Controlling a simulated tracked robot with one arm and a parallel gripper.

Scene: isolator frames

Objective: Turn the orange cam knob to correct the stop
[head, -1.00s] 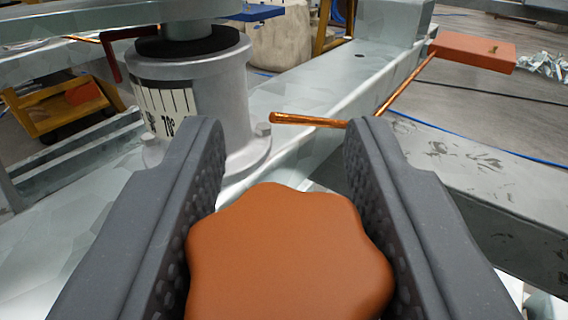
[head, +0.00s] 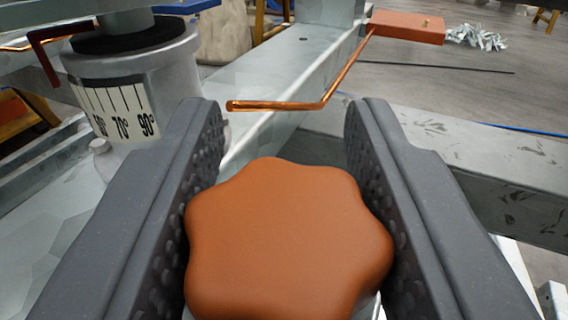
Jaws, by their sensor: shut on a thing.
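The orange cam knob (head: 288,240) is a lobed, rounded knob in the lower middle of the head view. My gripper (head: 285,215) is shut on it, with one dark textured finger touching each side. The knob's underside and what it is mounted on are hidden. Beyond the left finger stands a grey cylindrical housing (head: 165,75) with a white degree scale (head: 115,105), on which 70° and 90° can be read. A dark red pointer (head: 45,60) hangs at the left of the housing. I cannot tell which mark it indicates.
A bent copper rod (head: 325,95) runs just beyond my fingertips up to an orange-red block (head: 405,27) on the right. Grey steel beams (head: 480,170) cross behind and to the right. Crumpled foil-like scraps (head: 475,38) lie on the floor.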

